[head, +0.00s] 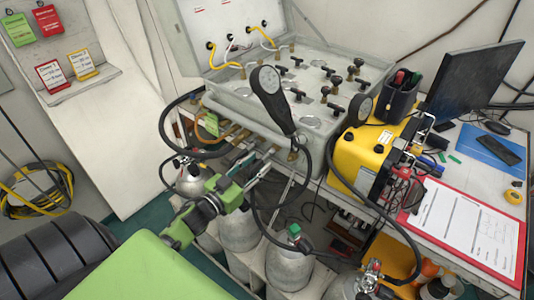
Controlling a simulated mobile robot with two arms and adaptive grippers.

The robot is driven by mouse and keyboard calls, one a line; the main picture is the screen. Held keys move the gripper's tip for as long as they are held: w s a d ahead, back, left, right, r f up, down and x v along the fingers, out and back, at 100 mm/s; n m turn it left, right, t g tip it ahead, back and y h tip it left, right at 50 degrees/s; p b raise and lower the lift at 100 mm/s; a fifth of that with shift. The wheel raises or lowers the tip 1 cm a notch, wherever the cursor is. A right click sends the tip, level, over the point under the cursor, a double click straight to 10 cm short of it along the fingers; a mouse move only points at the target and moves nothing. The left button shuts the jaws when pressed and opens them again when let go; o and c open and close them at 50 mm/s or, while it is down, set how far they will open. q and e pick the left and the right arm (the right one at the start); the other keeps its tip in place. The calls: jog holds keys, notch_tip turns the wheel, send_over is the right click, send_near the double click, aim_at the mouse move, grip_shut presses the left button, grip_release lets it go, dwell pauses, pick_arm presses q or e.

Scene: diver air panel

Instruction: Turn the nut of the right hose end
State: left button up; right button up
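The air panel (240,107) is a grey case with an open lid. Brass hose fittings stick out of its front edge. The rightmost one I can make out is a brass hose end (293,154), with a black hose close by; its nut is too small to see clearly. My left gripper (257,160) is just left of it, below the front edge. Its two silver fingers look apart, with nothing clearly between them. I cannot tell whether they touch any fitting. My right gripper is not in view.
Grey cylinders (240,232) stand below. A yellow case (362,150), a pen holder (397,98), a monitor (474,82) and a red clipboard (463,228) crowd the right side. Black hoses loop around the front.

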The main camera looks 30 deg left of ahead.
aim_at(271, 152)
pick_arm(q)
jog(key=w, duration=0.5)
jog(key=shift+w+d, duration=0.1)
jog(key=shift+d, duration=0.1)
grip_shut()
